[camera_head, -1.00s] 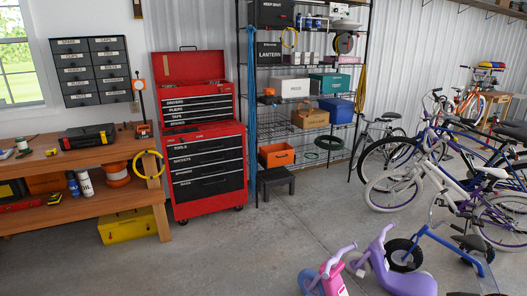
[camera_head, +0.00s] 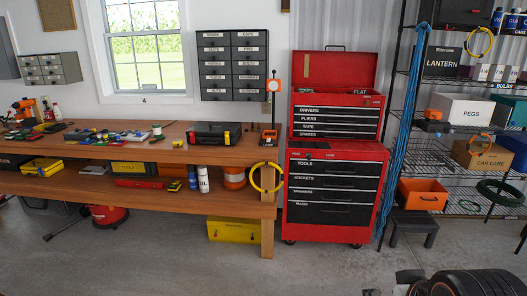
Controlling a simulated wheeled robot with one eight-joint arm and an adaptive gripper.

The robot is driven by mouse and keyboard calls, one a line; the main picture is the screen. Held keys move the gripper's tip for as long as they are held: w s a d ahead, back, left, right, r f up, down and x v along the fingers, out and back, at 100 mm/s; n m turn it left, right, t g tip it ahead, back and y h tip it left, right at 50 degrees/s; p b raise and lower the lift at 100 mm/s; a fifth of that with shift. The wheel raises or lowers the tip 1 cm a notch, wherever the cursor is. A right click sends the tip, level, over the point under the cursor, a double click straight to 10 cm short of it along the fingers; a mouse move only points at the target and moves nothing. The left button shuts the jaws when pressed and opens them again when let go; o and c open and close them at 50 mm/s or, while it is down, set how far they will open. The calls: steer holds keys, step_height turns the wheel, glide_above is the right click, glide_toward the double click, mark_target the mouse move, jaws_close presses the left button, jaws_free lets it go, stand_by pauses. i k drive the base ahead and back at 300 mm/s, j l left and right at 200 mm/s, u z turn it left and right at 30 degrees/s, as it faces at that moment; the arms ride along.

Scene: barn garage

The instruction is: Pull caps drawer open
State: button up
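A dark drawer cabinet (camera_head: 233,95) hangs on the wall, right of the window and above the workbench. It has two columns of small drawers with pale labels. The caps drawer (camera_head: 249,35) is the top one in the right column, and its label reads CAPS. It looks shut, flush with the drawers around it. No gripper fingers can be made out in this view. A dark ribbed part at the bottom right edge may belong to my arm, but I cannot tell.
A long wooden workbench (camera_head: 150,150) with tools stands below the cabinet. A red tool chest (camera_head: 335,195) stands to the right, then wire shelving (camera_head: 440,155). The concrete floor (camera_head: 200,270) in front is mostly clear.

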mark_target(255, 38)
steer(key=i+l+u, duration=0.1)
steer(key=i+u, duration=0.2)
steer(key=i, duration=1.8)
